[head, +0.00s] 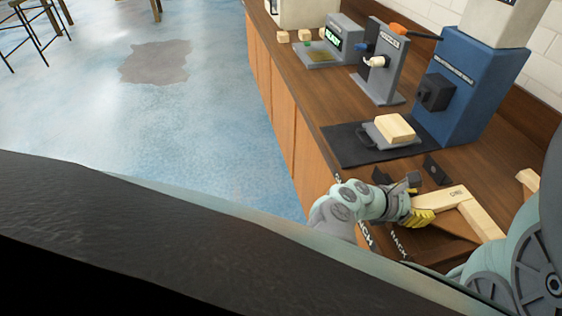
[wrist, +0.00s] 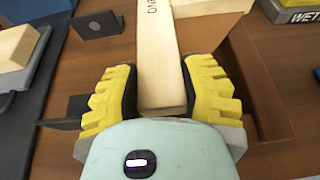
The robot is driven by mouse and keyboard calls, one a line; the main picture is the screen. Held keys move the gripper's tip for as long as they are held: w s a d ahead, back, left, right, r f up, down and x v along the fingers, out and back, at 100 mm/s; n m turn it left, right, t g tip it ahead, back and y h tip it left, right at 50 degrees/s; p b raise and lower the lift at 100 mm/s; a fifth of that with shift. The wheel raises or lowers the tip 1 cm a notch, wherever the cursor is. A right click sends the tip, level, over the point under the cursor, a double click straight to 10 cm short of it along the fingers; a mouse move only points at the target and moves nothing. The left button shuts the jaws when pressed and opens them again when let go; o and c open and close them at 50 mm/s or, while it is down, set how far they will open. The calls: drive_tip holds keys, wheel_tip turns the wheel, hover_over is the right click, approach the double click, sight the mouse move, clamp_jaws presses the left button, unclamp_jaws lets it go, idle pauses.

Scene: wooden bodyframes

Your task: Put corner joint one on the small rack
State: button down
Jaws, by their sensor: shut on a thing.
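Corner joint one (head: 446,199) is a pale wooden L-shaped piece over the near part of the counter. Lettering that looks like "ONE" is on its top; its beam (wrist: 159,62) shows in the wrist view. My gripper (head: 424,217) has yellow ridged fingers, shut on the beam from both sides; in the wrist view the fingers (wrist: 158,98) flank its near end. White "RACK" lettering (head: 398,241) marks a dark part at the counter's front edge, partly hidden by my arm. I cannot tell which part is the small rack.
Black upright brackets (head: 435,169) stand just behind the joint. Beyond them, a grey plate with a wooden block (head: 394,128) sits on a black mat (head: 345,146). A blue machine (head: 460,85) and a grey machine (head: 385,65) stand farther along the counter.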

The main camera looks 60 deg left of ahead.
drive_tip(key=shift+f, duration=0.15)
drive_tip(key=c, duration=0.5)
unclamp_jaws()
drive_tip(key=b+v, duration=0.3)
drive_tip(key=v, duration=0.9)
drive_tip(key=shift+s+b, duration=0.1)
drive_tip(key=shift+b, duration=0.25)
